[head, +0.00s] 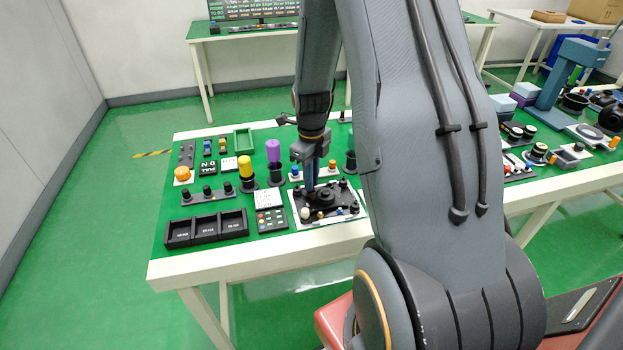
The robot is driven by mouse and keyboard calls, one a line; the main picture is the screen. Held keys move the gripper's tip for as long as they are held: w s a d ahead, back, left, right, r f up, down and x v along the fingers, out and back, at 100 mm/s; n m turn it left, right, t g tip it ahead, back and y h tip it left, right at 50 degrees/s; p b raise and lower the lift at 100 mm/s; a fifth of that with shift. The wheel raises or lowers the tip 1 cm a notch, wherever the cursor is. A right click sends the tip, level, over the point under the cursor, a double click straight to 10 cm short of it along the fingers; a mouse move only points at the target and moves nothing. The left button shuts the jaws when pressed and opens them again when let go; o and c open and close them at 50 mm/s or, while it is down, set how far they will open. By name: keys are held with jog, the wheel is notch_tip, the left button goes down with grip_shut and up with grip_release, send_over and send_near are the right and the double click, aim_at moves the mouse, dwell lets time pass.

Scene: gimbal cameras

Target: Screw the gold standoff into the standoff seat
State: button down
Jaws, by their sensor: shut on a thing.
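My gripper (309,187) points straight down over the black fixture (336,196), its blue-grey fingers closed at the fixture's back left part. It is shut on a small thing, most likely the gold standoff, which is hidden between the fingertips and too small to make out. The fixture lies on a white plate (298,219) near the front edge of the table and carries several knobs and pegs. I cannot tell which of these is the standoff seat, or whether the held thing touches it.
Left of the fixture are a keypad (272,220), a black three-compartment tray (206,228) and a row of black knobs (208,193). Yellow (245,167) and purple (273,151) cylinders stand close to the gripper's left. My arm hides the table's right part.

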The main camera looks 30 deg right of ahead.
dwell(0.8)
jog(key=shift+m, duration=0.7)
jog(key=c, duration=2.2)
grip_release()
jog(key=shift+m, duration=0.5)
jog(key=o, duration=0.5)
jog(key=shift+r+b, duration=0.65)
jog(key=shift+r, duration=3.25)
